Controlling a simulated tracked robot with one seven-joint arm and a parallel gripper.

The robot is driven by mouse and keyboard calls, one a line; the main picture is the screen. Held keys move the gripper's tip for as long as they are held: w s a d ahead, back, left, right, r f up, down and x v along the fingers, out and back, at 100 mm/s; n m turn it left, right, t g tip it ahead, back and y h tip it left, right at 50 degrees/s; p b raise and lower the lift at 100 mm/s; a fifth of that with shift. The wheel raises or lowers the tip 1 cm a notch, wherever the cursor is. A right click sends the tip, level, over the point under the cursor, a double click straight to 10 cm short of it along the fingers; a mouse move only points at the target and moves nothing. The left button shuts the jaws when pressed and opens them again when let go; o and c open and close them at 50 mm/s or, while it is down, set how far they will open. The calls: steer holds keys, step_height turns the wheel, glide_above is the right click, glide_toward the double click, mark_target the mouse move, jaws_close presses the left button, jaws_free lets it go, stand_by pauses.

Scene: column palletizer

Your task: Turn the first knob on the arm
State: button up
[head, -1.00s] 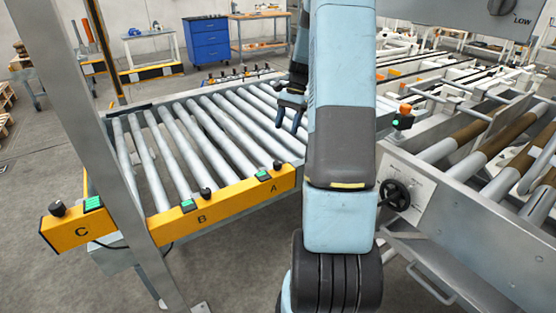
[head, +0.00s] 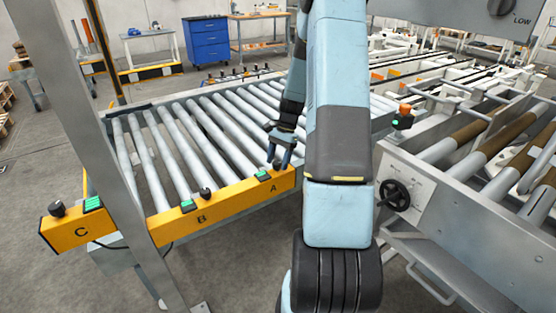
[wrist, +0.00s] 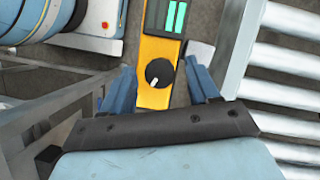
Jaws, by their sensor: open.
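A yellow control bar (head: 230,203) runs along the near end of the roller conveyor, lettered C, B and A. A black knob stands by C (head: 57,208) and another by B (head: 205,194). My gripper (head: 279,163) is open, fingers pointing down over the A end of the bar. In the wrist view a round black knob (wrist: 158,72) with a white mark shows between the two spread fingers, apart from both. A lit green indicator (wrist: 176,18) is beyond it.
Grey conveyor rollers (head: 185,135) lie behind the bar. A metal post (head: 110,150) stands at the left. A machine with a black handwheel (head: 394,195) is to the right of my arm. A blue drawer cabinet (head: 207,42) is at the back.

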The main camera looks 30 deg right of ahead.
steer(key=c, duration=1)
steer(key=shift+n, duration=0.3)
steer(key=n, duration=0.1)
steer(key=n+g+h, duration=0.1)
steer(key=n, duration=0.1)
steer(key=shift+w+a+n, duration=0.1)
steer(key=shift+w+n, duration=0.05)
steer(key=shift+n, duration=0.15)
steer(key=n+g, duration=0.1)
steer(key=n, duration=0.1)
steer(key=shift+n+h, duration=0.4)
steer(key=n+h, duration=0.1)
steer(key=n, duration=0.2)
steer(key=n+h, duration=0.1)
steer(key=n, duration=0.2)
steer(key=shift+a+g, duration=0.15)
steer(key=shift+g, duration=0.25)
steer(key=shift+n, duration=0.3)
